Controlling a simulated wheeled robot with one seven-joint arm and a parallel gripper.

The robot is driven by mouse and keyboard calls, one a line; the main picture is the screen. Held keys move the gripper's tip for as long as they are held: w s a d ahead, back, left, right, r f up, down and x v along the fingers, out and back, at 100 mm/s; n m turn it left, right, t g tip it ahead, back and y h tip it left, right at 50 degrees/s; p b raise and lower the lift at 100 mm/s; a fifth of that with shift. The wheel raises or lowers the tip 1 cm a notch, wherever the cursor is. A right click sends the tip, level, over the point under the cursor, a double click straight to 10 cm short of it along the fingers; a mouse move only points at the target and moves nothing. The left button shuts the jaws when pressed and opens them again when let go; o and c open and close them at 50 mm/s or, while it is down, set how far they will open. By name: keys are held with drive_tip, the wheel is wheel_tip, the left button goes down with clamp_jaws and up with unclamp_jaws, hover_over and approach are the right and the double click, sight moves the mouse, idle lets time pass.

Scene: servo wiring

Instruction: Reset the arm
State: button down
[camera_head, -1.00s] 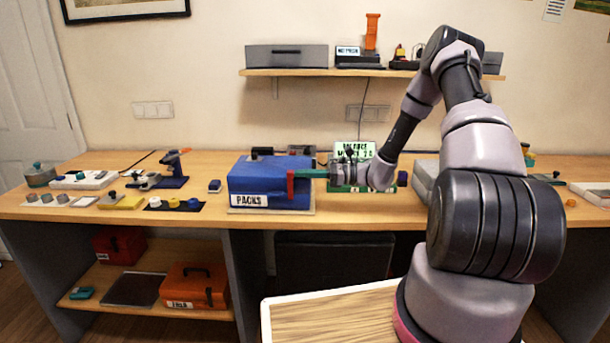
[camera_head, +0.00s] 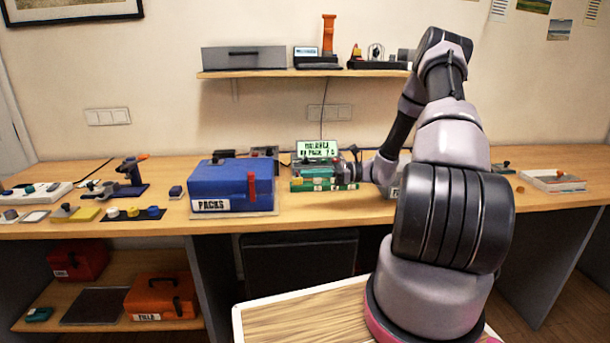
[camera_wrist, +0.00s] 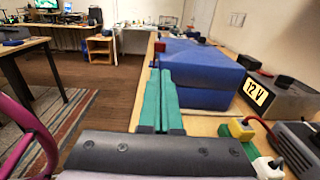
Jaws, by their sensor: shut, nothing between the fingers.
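My gripper (camera_head: 296,172) is at the right of the blue PACKS box, over the worktop and in front of the green-lit charger screen. Its two teal fingers (camera_wrist: 160,100) lie together in the wrist view, shut and empty, pointing along the box's side. The blue box (camera_head: 217,181) stands closed on the worktop, with a red upright latch (camera_head: 252,187) at its right front. In the wrist view the latch (camera_wrist: 159,47) is beyond the fingertips, with a gap between. My arm reaches in from the right and hides part of the worktop.
The charger screen (camera_head: 318,150) stands behind my gripper, with a green pack-like block (camera_head: 325,187) below it. A grey 12 V unit (camera_wrist: 285,97) with yellow and red connectors is close on the right in the wrist view. A shelf (camera_head: 300,73) hangs above.

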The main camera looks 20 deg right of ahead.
drive_tip(key=s+a+r+n+t+h, duration=0.1)
drive_tip(key=s+r+n+h, duration=0.6)
drive_tip(key=s+r, duration=0.6)
drive_tip(key=s+a+r+n+t+h, duration=0.1)
drive_tip(key=s+r+n+t+h, duration=0.1)
drive_tip(key=s+r+n+h, duration=0.6)
drive_tip(key=shift+s+r+n+h, duration=0.3)
drive_tip(key=shift+s+r+n, duration=0.3)
drive_tip(key=shift+s+r, duration=3.4)
drive_tip(key=shift+w+r, duration=0.75)
